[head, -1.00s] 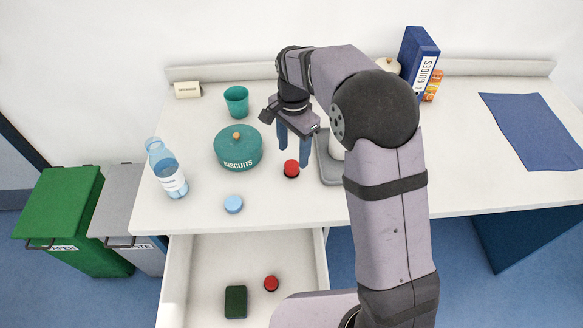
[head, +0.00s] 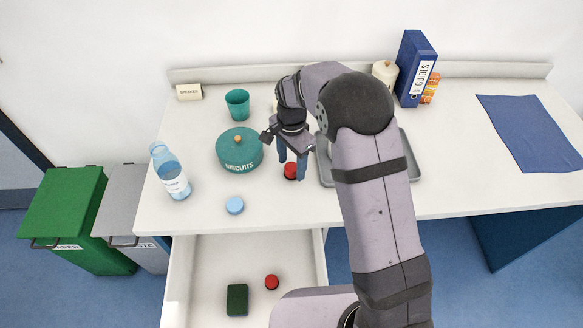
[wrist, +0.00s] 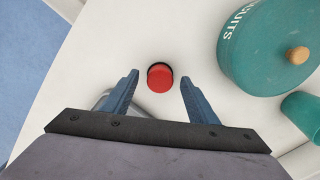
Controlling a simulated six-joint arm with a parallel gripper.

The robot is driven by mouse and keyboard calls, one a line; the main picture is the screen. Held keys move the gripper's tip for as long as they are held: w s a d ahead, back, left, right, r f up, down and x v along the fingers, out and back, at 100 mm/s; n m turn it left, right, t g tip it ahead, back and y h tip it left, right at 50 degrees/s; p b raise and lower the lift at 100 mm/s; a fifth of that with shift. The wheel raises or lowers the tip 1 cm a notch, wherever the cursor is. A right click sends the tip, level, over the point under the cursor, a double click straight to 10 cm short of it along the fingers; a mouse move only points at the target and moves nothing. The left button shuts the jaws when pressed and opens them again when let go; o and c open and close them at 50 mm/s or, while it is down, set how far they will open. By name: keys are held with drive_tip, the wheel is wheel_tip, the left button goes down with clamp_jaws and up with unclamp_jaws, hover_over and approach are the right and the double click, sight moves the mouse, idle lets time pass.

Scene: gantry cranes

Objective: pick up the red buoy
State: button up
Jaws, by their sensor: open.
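A small red round piece with a dark rim (head: 290,171), which may be the red buoy, stands on the white table right of the teal biscuit tin. It shows in the wrist view (wrist: 160,77) between and slightly beyond the fingertips. A similar red piece (head: 272,282) lies in the open drawer; I cannot tell which is the buoy. My gripper (head: 292,168) points down over the red piece on the table. In the wrist view my gripper (wrist: 159,82) is open and empty, its blue fingers on either side of it, with gaps showing.
The teal biscuit tin (head: 239,152) stands close left, with a teal cup (head: 238,103) behind. A blue disc (head: 235,205) and a bottle (head: 171,172) are further left. A grey tray (head: 325,171) is close right. The open drawer (head: 205,265) also holds a dark green block (head: 237,300).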

sight(292, 167)
drive_tip(key=shift+f, duration=0.95)
drive_tip(key=c, duration=1.1)
drive_tip(key=shift+c, duration=0.2)
drive_tip(key=shift+r, duration=0.1)
wheel_tip(292, 167, up, 10)
drive_tip(key=b, duration=0.2)
drive_tip(key=shift+b, duration=0.35)
